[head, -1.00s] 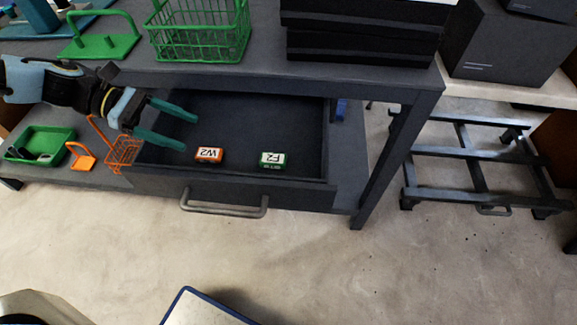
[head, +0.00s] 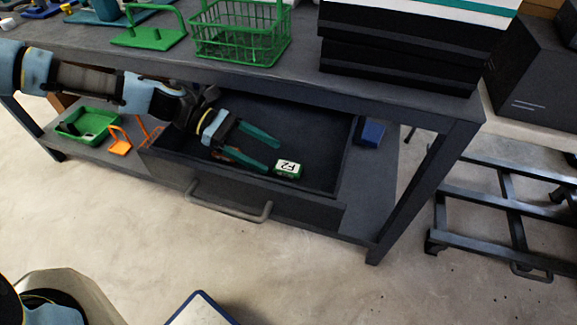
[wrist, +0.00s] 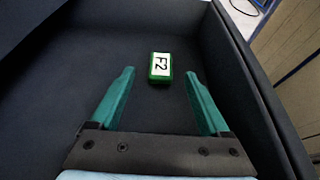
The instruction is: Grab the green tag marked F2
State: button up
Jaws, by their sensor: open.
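The green tag marked F2 (head: 288,168) lies in the open drawer (head: 300,210), near its front right part. It has a white label face. In the wrist view the tag (wrist: 160,67) lies on the dark drawer floor, ahead of the fingertips and roughly centred between them. My gripper (head: 272,155) is open and empty, with its teal fingers pointing toward the tag from the left. In the wrist view both fingers of my gripper (wrist: 161,73) stand apart on either side. An orange tag (head: 236,157) is mostly hidden behind my gripper.
The drawer walls surround the tag, and the dark tabletop (head: 300,72) overhangs the drawer's back. A green wire basket (head: 240,35) and black boxes (head: 400,55) stand on the tabletop. A green tray (head: 88,123) and orange basket sit left of the drawer.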

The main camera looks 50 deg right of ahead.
aim_at(287, 166)
jog(key=shift+p+x, duration=0.55)
jog(key=shift+x, duration=1.85)
jog(key=shift+a, duration=0.1)
grip_shut()
